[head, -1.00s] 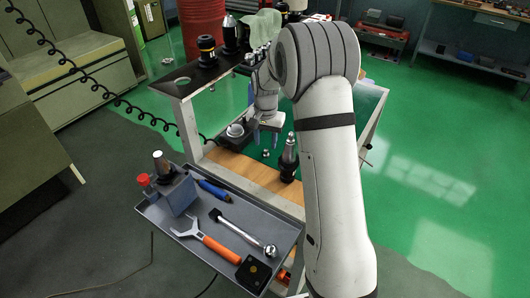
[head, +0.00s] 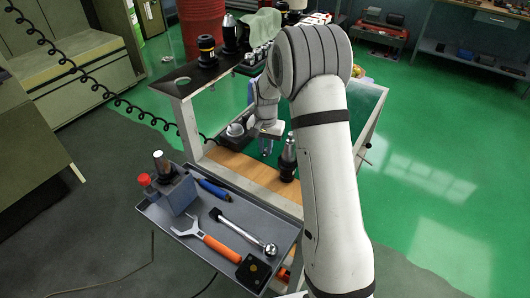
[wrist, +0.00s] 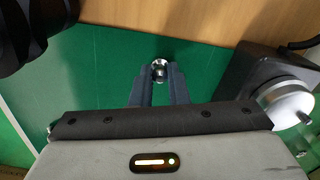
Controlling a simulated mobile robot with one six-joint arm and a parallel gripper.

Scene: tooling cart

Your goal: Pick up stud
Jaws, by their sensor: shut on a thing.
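The stud (wrist: 159,71) is a small shiny metal piece with a rounded head. It shows in the wrist view between the tips of my two grey-blue fingers. My gripper (wrist: 160,82) is shut on it. I cannot tell how far the stud is from the surface below.
A dark block with a pale round cup (wrist: 285,103) is close on the right in the wrist view. A tall dark tool holder (head: 288,160) stands on the wooden shelf (head: 235,165). A grey tray (head: 190,240) with tools is in front; a raised black shelf (head: 180,82) is behind.

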